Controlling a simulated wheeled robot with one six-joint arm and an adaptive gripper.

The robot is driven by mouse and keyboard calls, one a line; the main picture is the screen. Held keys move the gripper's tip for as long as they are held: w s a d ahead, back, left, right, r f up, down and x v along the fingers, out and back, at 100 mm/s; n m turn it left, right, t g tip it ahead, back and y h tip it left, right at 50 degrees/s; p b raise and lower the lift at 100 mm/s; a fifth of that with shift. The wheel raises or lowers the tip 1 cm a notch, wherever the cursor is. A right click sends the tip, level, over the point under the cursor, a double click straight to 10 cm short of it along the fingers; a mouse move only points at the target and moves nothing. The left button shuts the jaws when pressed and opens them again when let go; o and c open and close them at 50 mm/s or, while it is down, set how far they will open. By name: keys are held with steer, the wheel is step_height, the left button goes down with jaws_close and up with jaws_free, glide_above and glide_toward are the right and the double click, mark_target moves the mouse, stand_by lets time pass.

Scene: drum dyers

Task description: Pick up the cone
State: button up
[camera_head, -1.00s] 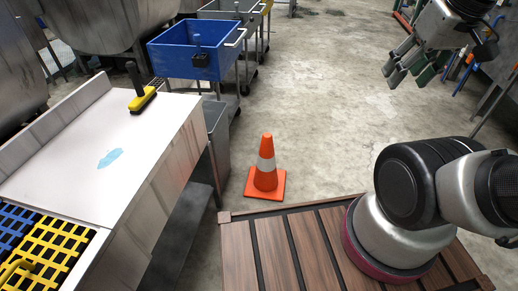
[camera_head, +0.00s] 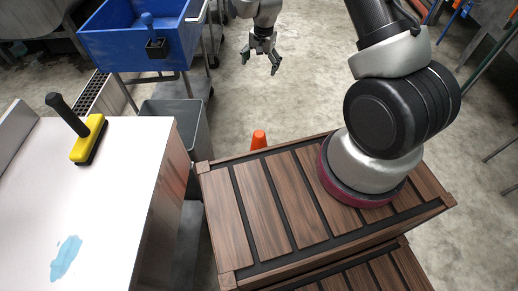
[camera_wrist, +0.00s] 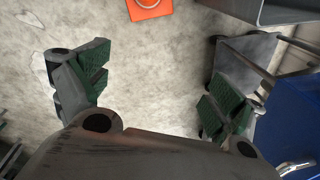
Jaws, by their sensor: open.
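The orange cone (camera_head: 259,140) stands on the floor just beyond the far edge of my wooden-slatted base. Only its orange tip shows in the head view; the base hides the rest. In the wrist view part of the cone (camera_wrist: 149,8) shows at the top edge, seen from above with its square orange foot cut off by the frame. My gripper (camera_head: 260,62) is open and empty, high above the floor and beyond the cone in the head view. Its two green-padded fingers (camera_wrist: 160,85) are spread wide in the wrist view, with bare floor between them.
A blue bin (camera_head: 130,45) on a cart stands at the left, close to my gripper. A grey bin (camera_head: 178,118) stands left of the cone. A white table (camera_head: 110,200) with a yellow-black brush (camera_head: 88,140) fills the left. Floor right of the cone is clear.

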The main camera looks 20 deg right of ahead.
steer(key=m, duration=0.2)
glide_above(259, 133)
steer(key=w, duration=0.6)
step_height(259, 133, down, 14)
steer(key=shift+m+g, duration=0.7)
steer(key=shift+m, duration=0.2)
steer(key=s+f, duration=0.2)
steer(key=f, duration=0.3)
steer(key=s+f, duration=0.2)
steer(key=f, duration=0.4)
steer(key=s+f, duration=0.2)
steer(key=f, duration=0.3)
steer(key=shift+s+d+f, duration=0.1)
steer(key=shift+s+f, duration=0.05)
steer(key=shift+f, duration=0.1)
step_height(259, 133, down, 8)
steer(key=shift+s+r, duration=0.1)
steer(key=shift+r, duration=0.1)
steer(key=shift+c, duration=0.2)
jaws_close()
